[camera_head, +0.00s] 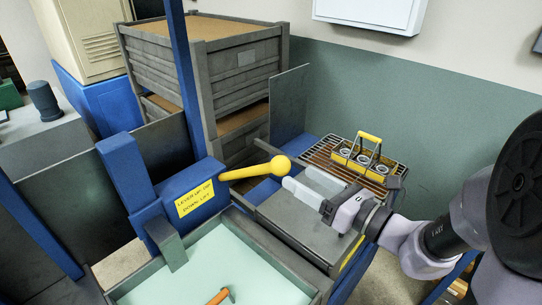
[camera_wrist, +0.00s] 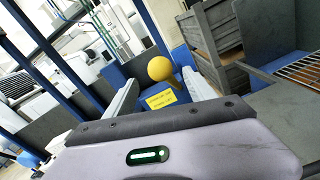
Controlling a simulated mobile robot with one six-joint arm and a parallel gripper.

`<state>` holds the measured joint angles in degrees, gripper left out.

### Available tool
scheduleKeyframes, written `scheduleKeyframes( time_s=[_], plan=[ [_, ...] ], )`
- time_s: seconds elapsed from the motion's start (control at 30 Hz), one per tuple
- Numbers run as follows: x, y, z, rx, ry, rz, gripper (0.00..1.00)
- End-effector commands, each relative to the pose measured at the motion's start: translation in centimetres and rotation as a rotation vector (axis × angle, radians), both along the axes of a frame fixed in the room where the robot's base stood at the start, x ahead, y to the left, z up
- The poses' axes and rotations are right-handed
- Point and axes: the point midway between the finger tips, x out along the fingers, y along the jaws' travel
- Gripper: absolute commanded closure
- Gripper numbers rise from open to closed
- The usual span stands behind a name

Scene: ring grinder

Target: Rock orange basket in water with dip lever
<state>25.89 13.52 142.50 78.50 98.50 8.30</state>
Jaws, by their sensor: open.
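The dip lever (camera_head: 240,175) is a yellow bar with a ball knob, sticking out to the right from a blue housing (camera_head: 186,192). The housing's yellow label reads "LEVER UP DIP DOWN LIFT". My gripper (camera_head: 297,179) is open, its two pale fingers pointing left at the knob. In the wrist view the knob (camera_wrist: 159,68) shows between and beyond the fingers; I cannot tell whether they touch it. The tank of pale water (camera_head: 200,275) is at the bottom. An orange piece (camera_head: 219,296) shows in it, perhaps part of the orange basket; the rest is cut off by the frame.
A yellow-handled carrier (camera_head: 361,158) with several round metal parts stands on a wire rack (camera_head: 328,152) behind my gripper. A grey work surface (camera_head: 305,222) lies below my gripper. Stacked grey crates (camera_head: 240,65) and a blue post (camera_head: 187,80) stand behind the lever.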

Motion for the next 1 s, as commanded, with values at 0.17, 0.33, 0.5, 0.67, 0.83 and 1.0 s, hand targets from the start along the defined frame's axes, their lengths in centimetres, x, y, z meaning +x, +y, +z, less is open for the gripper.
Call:
scheduleKeyframes(
  time_s=[0.17, 0.33, 0.5, 0.67, 0.83, 1.0],
  plan=[
    [3.3, 3.5, -0.1, -0.001, 0.0, 0.006, 0.36],
    [5.8, 5.8, -0.1, -0.001, -0.001, 0.004, 0.36],
    [7.2, 7.0, 0.0, -0.002, 0.0, 0.002, 0.36],
    [7.4, 7.3, 0.0, -0.002, 0.0, 0.002, 0.36],
    [7.4, 7.3, 0.0, -0.002, 0.0, 0.002, 0.4],
    [7.4, 7.2, 0.0, -0.003, 0.0, 0.002, 0.73]
  ],
)
